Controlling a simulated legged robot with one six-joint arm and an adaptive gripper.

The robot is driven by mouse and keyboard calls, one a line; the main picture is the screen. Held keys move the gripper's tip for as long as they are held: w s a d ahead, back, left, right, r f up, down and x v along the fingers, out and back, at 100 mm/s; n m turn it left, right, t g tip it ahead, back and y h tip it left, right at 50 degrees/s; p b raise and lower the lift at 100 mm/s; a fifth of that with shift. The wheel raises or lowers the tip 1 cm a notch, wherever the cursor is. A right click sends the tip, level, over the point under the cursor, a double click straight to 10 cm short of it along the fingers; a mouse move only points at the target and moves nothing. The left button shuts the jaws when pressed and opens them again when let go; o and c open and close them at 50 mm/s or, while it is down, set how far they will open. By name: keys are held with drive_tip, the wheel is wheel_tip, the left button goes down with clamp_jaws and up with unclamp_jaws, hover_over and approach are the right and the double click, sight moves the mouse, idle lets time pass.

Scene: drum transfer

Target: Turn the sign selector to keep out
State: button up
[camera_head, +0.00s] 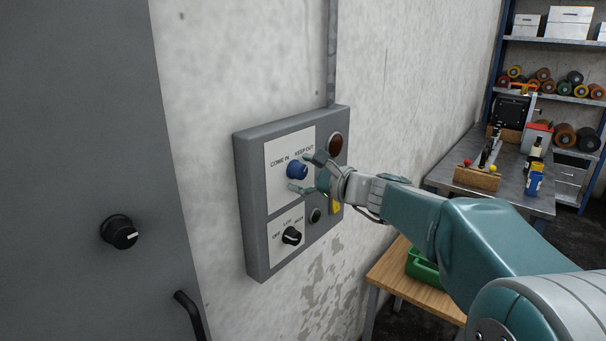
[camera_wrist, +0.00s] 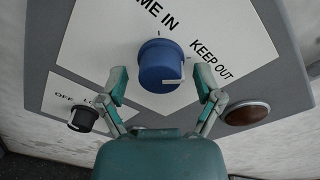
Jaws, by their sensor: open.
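The sign selector is a blue knob (camera_head: 297,171) on a white plate with the words COME IN and KEEP OUT, on a grey wall panel (camera_head: 254,219). In the wrist view the blue knob (camera_wrist: 160,66) has a white line on its face that points to the right, and KEEP OUT is printed to its upper right. My gripper (camera_head: 302,172) is open, with its fingers on either side of the knob. In the wrist view my gripper (camera_wrist: 163,90) shows a gap between each fingertip and the knob.
A black knob (camera_head: 291,236) sits lower on the panel, with a dark red lamp (camera_head: 335,145) at its upper right. A grey door (camera_head: 80,170) stands at the left. A wooden table (camera_head: 400,272) with a green bin (camera_head: 422,268) and a workbench (camera_head: 463,177) lie to the right.

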drive_tip(key=v, duration=1.2)
drive_tip(key=s+a+f+n+g+h, duration=0.1)
drive_tip(key=s+f+n+g+h, duration=0.2)
drive_tip(key=s+f+n, duration=0.35)
drive_tip(key=s+a+f+n+g+h, duration=0.1)
drive_tip(key=s+f+n+g+h, duration=0.15)
drive_tip(key=s, duration=0.75)
drive_tip(key=s+d+f+n+h, duration=0.7)
drive_tip(key=s+d+h, duration=0.1)
drive_tip(key=s+d, duration=0.1)
drive_tip(key=shift+s+n, duration=0.4)
drive_tip(key=shift+s, duration=0.25)
